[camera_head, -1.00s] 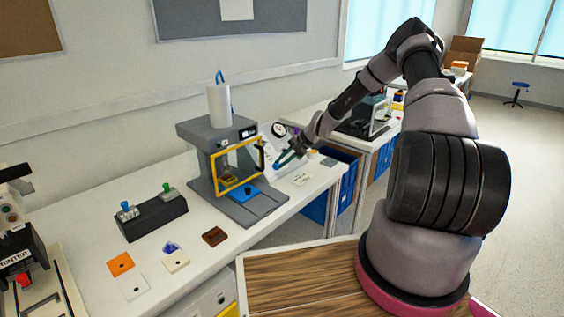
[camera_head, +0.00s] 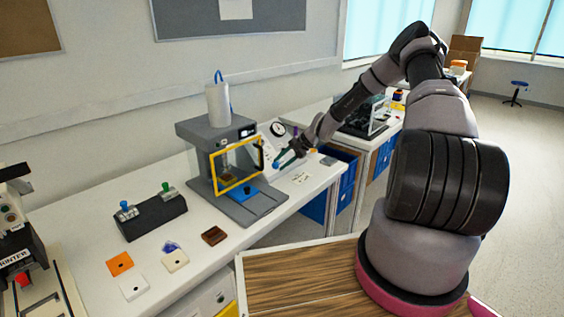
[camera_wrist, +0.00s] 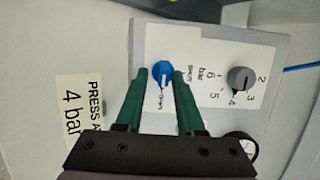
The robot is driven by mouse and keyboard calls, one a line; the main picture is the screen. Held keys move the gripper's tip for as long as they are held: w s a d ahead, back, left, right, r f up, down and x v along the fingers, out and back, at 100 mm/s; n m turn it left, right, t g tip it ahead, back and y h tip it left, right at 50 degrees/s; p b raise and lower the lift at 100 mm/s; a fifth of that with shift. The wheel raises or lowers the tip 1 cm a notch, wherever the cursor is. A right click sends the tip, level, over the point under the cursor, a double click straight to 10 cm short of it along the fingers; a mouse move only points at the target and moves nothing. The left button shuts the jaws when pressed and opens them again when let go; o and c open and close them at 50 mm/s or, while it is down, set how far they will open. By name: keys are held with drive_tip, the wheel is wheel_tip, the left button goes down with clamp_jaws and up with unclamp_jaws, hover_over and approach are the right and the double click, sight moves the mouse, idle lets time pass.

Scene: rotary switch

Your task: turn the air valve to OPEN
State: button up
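The air valve is a blue knob (camera_wrist: 163,74) on a light grey panel (camera_wrist: 220,50) in the wrist view. A white pointer line on the knob points down the picture, toward the OPEN label below it. The SHUT label is to the knob's right. My gripper (camera_wrist: 161,74) has its two green fingers on either side of the knob, with a small gap showing at the left finger; contact on the right is unclear. In the head view my gripper (camera_head: 281,162) is at the panel, and the knob is too small to make out clearly.
A grey dial (camera_wrist: 241,78) with a bar scale sits on the same panel, right of the knob. A label reading 4 bar (camera_wrist: 80,108) lies to the left. A grey press (camera_head: 198,143) with a yellow-framed guard stands close left of my gripper on the white bench.

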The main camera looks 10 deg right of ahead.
drive_tip(key=shift+w+a+r, duration=0.1)
drive_tip(key=shift+w+a, duration=0.05)
drive_tip(key=shift+a, duration=0.05)
drive_tip(key=shift+d+r, duration=0.15)
drive_tip(key=shift+d, duration=0.05)
drive_tip(key=v, duration=1)
drive_tip(key=shift+d+r, duration=0.15)
